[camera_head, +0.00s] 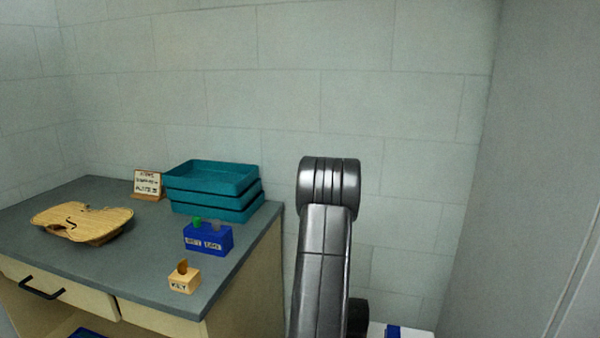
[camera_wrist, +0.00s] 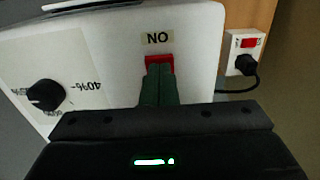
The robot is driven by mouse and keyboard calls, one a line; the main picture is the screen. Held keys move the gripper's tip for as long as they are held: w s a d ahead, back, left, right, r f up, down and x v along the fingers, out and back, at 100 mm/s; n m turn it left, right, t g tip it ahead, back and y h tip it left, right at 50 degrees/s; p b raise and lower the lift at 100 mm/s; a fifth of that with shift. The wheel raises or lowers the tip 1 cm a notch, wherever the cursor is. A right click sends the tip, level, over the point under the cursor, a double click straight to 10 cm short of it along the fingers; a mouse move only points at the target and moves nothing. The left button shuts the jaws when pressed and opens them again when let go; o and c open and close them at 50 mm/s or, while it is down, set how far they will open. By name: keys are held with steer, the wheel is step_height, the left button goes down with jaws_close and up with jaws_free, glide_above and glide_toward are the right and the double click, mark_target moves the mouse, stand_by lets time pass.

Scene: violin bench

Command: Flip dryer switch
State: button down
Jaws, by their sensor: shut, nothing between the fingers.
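The dryer is a white box (camera_wrist: 205,50) in the wrist view. A red switch (camera_wrist: 159,60) sits on its face, with a label (camera_wrist: 158,39) beside it that reads "ON" upside down. My gripper (camera_wrist: 160,70) is shut and empty, with its green fingertips at the switch, covering its lower part. I cannot tell whether the fingertips touch it or which way the switch is tipped. A black knob (camera_wrist: 46,95) is on the dryer's left side, near an upside-down "40%" label. My gripper is not visible in the head view.
A wall socket (camera_wrist: 246,44) with a red rocker and black plug is right of the dryer. In the head view, a grey bench (camera_head: 150,262) holds teal trays (camera_head: 212,178), a violin body (camera_head: 82,222), a blue box (camera_head: 208,238) and a small wooden block (camera_head: 184,281).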

steer(key=shift+r+p, duration=2.3)
steer(key=shift+r, duration=1.15)
steer(key=shift+f, duration=0.1)
step_height(320, 180, down, 7)
steer(key=b, duration=0.4)
steer(key=shift+b, duration=0.4)
steer(key=shift+r, duration=0.2)
